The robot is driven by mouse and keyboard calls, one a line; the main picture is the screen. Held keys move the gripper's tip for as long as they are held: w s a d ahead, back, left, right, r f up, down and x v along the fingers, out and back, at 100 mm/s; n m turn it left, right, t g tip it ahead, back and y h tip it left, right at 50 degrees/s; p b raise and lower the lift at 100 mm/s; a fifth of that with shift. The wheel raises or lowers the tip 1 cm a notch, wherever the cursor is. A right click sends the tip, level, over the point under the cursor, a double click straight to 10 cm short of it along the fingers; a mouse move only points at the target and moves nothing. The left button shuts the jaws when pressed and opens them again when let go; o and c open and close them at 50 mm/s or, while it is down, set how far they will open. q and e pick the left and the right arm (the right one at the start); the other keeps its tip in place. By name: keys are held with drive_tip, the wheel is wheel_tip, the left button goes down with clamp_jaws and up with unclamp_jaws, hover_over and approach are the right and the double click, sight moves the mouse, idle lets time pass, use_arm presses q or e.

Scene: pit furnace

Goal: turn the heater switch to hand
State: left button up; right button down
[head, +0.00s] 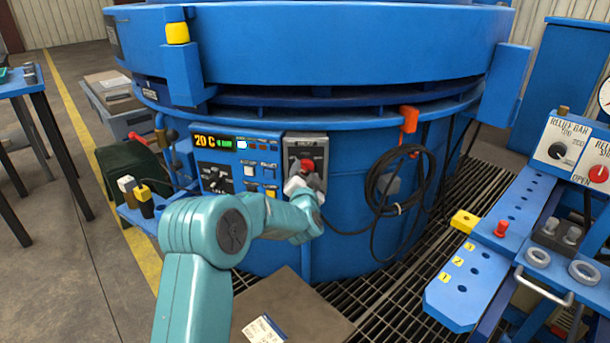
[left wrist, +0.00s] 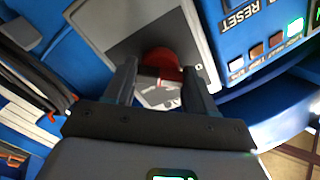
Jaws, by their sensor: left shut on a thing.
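The heater switch (head: 307,164) is a red knob on a grey plate (head: 320,150) on the blue furnace's front, right of the control panel. My left gripper (head: 303,177) is at the switch, reaching from below. In the left wrist view the two dark fingers (left wrist: 160,85) are shut on the red switch (left wrist: 160,62), one on each side. The switch's lower part and its position marks are mostly hidden by the gripper, so I cannot read which way it points. My right gripper does not show.
The control panel (head: 238,160) with a lit "20 C" display and several buttons is left of the switch. A black coiled cable (head: 400,180) hangs to the right. A blue bench (head: 465,290) with valves and fittings stands at right. A box (head: 290,310) lies below my arm.

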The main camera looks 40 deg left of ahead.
use_arm(q)
drive_tip(key=shift+r+m+p, duration=0.25)
drive_tip(key=shift+m+p, duration=0.55)
drive_tip(key=shift+p, duration=0.3)
drive_tip(key=m+p, duration=0.2)
drive_tip(key=shift+m, duration=0.3)
drive_tip(key=m+p, duration=0.3)
drive_tip(key=m, duration=0.1)
drive_tip(key=shift+m+p, duration=0.3)
drive_tip(key=shift+p, duration=0.1)
drive_tip(key=shift+m+p, duration=0.55)
drive_tip(key=shift+m, duration=0.35)
drive_tip(key=m+p, duration=0.2)
drive_tip(key=m, duration=0.2)
drive_tip(key=m+p, duration=0.2)
drive_tip(key=m, duration=0.3)
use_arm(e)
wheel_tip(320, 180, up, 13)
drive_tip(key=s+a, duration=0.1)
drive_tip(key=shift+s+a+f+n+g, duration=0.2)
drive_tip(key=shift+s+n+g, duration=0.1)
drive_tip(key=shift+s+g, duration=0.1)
use_arm(q)
drive_tip(key=shift+m, duration=0.3)
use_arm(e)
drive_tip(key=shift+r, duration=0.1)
